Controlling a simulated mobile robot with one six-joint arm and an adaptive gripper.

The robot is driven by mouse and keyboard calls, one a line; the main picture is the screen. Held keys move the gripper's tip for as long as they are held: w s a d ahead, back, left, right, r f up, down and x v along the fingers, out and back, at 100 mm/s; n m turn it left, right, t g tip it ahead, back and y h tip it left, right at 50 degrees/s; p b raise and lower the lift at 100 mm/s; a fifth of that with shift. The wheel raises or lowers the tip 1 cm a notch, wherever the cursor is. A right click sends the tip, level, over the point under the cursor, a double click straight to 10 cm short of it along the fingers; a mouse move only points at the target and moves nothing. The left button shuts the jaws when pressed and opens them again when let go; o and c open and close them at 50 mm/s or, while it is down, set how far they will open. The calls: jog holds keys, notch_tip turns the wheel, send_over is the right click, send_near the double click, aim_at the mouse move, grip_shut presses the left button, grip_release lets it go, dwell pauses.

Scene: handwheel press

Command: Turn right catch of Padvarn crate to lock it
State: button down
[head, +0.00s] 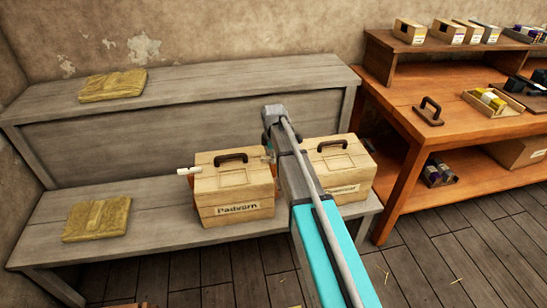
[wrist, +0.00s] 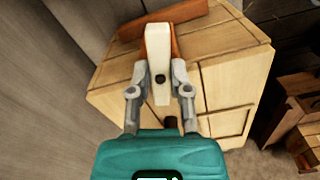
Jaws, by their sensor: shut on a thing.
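The Padvarn crate (head: 233,190) is a pale wooden box with a dark top handle and a name label, standing on the lower grey shelf. A white catch (head: 188,171) sticks out on its left side. In the head view its right side is mostly behind my arm, and my gripper is hidden. In the wrist view my gripper (wrist: 159,76) has its two grey fingers closed on the white catch lever (wrist: 159,50), one finger on each side. The lever has a dark pivot dot. A reddish-brown bar (wrist: 190,14) lies behind it against the wooden crate side.
A second labelled crate (head: 337,167) stands close on the right, with my arm passing between. Folded yellow cloths (head: 97,218) lie on the grey shelf (head: 150,238). An orange-brown table (head: 450,128) with boxes and trays is at right.

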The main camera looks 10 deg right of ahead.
jog(key=shift+n, duration=1.7)
jog(key=c, duration=0.6)
grip_release()
jog(key=shift+o, duration=0.2)
jog(key=shift+m, duration=0.4)
